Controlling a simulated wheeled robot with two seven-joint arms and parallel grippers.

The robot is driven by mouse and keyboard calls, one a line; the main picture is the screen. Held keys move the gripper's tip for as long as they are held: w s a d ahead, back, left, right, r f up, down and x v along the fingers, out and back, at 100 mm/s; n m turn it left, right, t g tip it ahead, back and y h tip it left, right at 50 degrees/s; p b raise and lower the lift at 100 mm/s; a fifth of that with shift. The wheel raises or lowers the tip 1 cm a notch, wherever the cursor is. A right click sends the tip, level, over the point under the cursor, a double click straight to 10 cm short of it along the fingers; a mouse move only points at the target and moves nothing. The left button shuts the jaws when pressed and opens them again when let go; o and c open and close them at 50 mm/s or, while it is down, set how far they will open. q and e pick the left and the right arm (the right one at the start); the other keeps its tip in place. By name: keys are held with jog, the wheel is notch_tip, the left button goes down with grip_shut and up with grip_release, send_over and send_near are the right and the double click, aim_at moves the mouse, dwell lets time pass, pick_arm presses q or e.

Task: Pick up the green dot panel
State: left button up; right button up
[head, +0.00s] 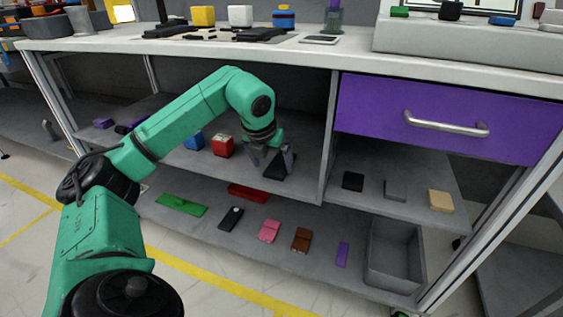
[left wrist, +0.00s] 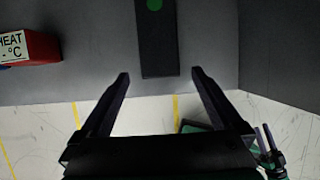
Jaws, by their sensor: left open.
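The green dot panel (left wrist: 157,45) is a flat black panel with a round green dot, lying on the grey middle shelf. In the head view the dark panel (head: 283,171) is partly hidden by my left gripper (head: 271,161), which is at it on the shelf. In the left wrist view my left gripper (left wrist: 160,74) is open. Its two fingertips lie either side of the panel's near end, with nothing held between them. The panel's far end is cut off by the top of that view. My right gripper is not seen in the head view.
A red box (head: 222,146) marked HEAT and a blue block (head: 194,141) stand left of the panel. The worktop (head: 300,48) overhangs the shelf. The lower shelf holds several flat parts and a grey bin (head: 391,279).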

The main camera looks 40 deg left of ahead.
aim_at(280, 163)
pick_arm(q)
jog(key=w, duration=0.2)
jog(key=w+a, duration=0.1)
jog(key=w, duration=0.1)
jog(key=shift+a, duration=0.1)
jog(key=shift+b+x, duration=0.45)
jog(key=shift+x, duration=0.75)
jog(key=shift+a+f, duration=0.15)
jog(key=shift+f, duration=0.2)
jog(key=c, duration=1.2)
jog(key=shift+c, duration=0.9)
jog(key=shift+r, duration=0.1)
